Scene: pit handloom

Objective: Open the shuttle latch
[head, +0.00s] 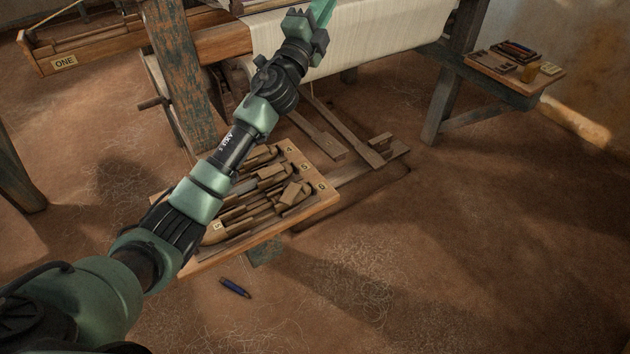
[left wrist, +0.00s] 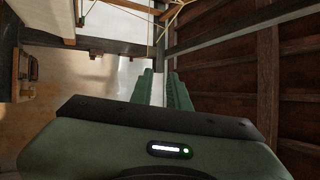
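My left gripper (head: 322,14) is at the top edge of the head view, in front of the pale warp sheet (head: 390,35); its tips are partly cut off. In the left wrist view its two green fingers (left wrist: 160,88) stand apart with a narrow bright gap and nothing visible between them. I cannot make out a shuttle latch in either view. A wooden box labelled ONE (head: 110,57) is at the upper left. A wooden board (head: 325,196) numbered 4, 5 and 6 holds several wooden pieces, partly hidden behind my left arm. My right gripper is not in view.
A worn loom post (head: 182,75) stands left of my left arm. Wooden treadles (head: 345,130) lie below the warp. A side shelf (head: 540,82) with small items is at the upper right. A dark blue piece (head: 235,287) lies on the floor. The lower right floor is clear.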

